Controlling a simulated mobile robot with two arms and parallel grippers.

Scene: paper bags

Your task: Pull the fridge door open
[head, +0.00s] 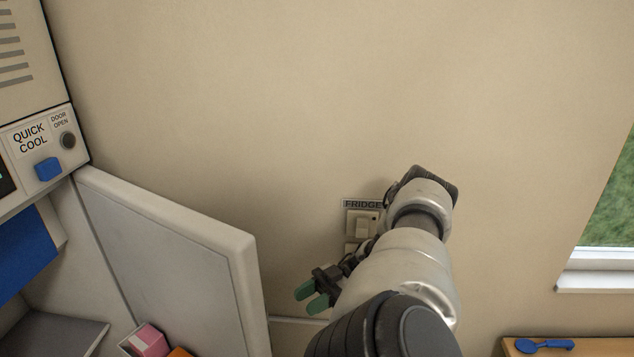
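The white fridge door (165,255) stands swung open at the left of the head view, its inner face showing with a door bin (125,348) low on it. The fridge (80,125) is at the far left, with part of its inside in view. My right gripper (311,296) has green fingertips pointing left, with a small gap between them and nothing held. It is to the right of the door's free edge, apart from it in the picture. The lower part of the door is cut off by the frame. My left gripper is out of view.
A wall switch (361,224) labelled FRIDGE is partly behind my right arm. Pink (150,340) and orange items sit in the bin. A wooden surface (600,347) with a blue utensil (545,345) is at lower right.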

